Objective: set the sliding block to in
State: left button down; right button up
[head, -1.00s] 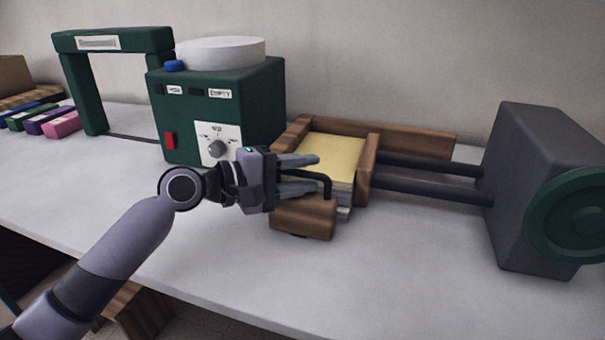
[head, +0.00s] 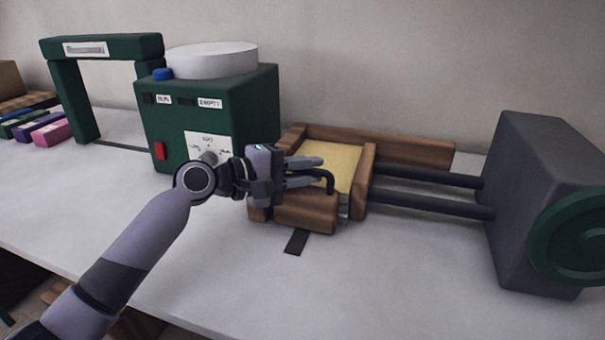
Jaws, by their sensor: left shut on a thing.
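The sliding block (head: 307,213) is a brown wooden block at the front of a wooden frame (head: 364,180) that holds a yellow-topped stack (head: 328,156). It sits close against the frame's front side, with little or no gap that I can make out. A black bent handle (head: 329,182) rises from the block. My left gripper (head: 312,173) is shut on this handle, above the block; its fingers hide part of the handle. A dark strip (head: 296,242) shows on the table in front of the block. My right gripper is not in view.
A grey housing (head: 530,195) with a green wheel (head: 575,238) stands at right, joined to the frame by two dark rods (head: 430,190). A green box (head: 215,115) with a dial and white round top stands behind my arm. The front table is clear.

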pick_arm(q)
jog(key=shift+w, duration=0.4)
jog(key=c, duration=1.1)
grip_release()
jog(key=shift+c, duration=0.2)
jog(key=shift+s+d, duration=0.1)
jog(key=v, duration=0.7)
jog(key=shift+s, duration=0.1)
